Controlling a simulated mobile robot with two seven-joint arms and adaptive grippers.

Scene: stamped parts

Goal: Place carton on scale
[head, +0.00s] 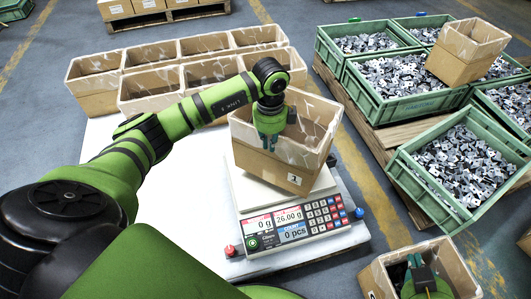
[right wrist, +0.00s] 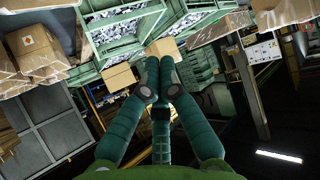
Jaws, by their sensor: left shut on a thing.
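The carton (head: 262,165), an open brown box with a label "1", is tilted over the platter of the scale (head: 238,190) in the head view. Whether its base touches the platter I cannot tell. My left gripper (head: 269,140) is shut on the carton's wall nearest me, with the fingers pointing down. The scale's displays read 0 g, 26.00 g and 0 pcs. My right gripper (head: 424,284) is at the bottom right of the head view, over another open carton (head: 459,260). In the right wrist view its fingertips (right wrist: 160,62) are close together with nothing visible between them.
Green crates (head: 399,165) of metal parts stand on pallets at right, with a carton (head: 464,52) on one. The table left of the scale is clear.

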